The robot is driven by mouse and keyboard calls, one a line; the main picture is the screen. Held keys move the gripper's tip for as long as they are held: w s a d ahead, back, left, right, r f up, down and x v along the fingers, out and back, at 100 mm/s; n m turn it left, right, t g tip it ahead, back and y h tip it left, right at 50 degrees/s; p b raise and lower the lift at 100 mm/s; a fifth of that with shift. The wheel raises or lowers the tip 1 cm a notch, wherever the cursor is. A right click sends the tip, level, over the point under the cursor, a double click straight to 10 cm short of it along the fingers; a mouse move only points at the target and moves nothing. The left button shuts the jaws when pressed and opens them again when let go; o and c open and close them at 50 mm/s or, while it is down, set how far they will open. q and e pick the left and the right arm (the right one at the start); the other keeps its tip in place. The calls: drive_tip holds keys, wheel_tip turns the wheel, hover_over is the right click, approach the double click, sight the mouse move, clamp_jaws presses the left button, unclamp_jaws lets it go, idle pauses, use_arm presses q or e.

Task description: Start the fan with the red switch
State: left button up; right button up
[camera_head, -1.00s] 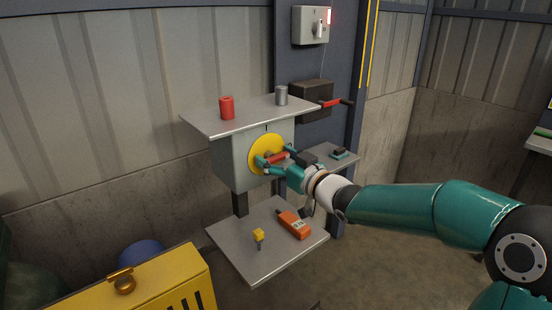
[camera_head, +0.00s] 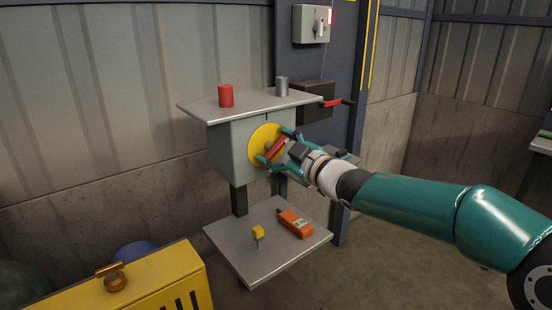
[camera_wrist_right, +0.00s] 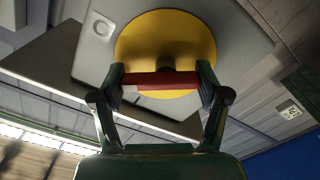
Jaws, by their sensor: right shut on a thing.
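The red switch (camera_head: 276,149) is a red bar handle on a round yellow plate (camera_head: 257,143), on the front of a grey box (camera_head: 229,151). In the head view the bar is tilted, its right end higher. My right gripper (camera_head: 277,147) is shut on the bar, one finger at each end. In the right wrist view the red bar (camera_wrist_right: 166,80) spans between the fingers in front of the yellow plate (camera_wrist_right: 172,40). No fan can be made out. My left gripper is not in view.
A shelf above the box holds a red cylinder (camera_head: 226,96) and a grey cylinder (camera_head: 282,87). The lower shelf holds an orange device (camera_head: 295,223) and a yellow-headed key-like item (camera_head: 258,233). A dark box with a red crank (camera_head: 335,103) and a grey switch box (camera_head: 311,24) are on the column.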

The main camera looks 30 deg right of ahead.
drive_tip(key=n+b, duration=0.1)
drive_tip(key=n, duration=0.1)
drive_tip(key=n+b, duration=0.2)
drive_tip(key=n, duration=0.1)
drive_tip(key=shift+a+f+n, duration=0.2)
drive_tip(key=shift+n, duration=0.1)
drive_tip(key=n+b, duration=0.1)
drive_tip(key=n, duration=0.1)
drive_tip(key=n+b, duration=0.1)
drive_tip(key=n, duration=0.2)
drive_tip(key=shift+a+f, duration=0.1)
drive_tip(key=shift+a, duration=0.1)
drive_tip(key=shift+n, duration=0.3)
drive_tip(key=o, duration=1.2)
drive_tip(key=shift+c, duration=0.2)
drive_tip(key=shift+r, duration=0.25)
drive_tip(key=shift+s+d, duration=0.1)
drive_tip(key=shift+s, duration=0.45)
drive_tip(key=s, duration=1.1)
drive_tip(key=shift+d, duration=0.4)
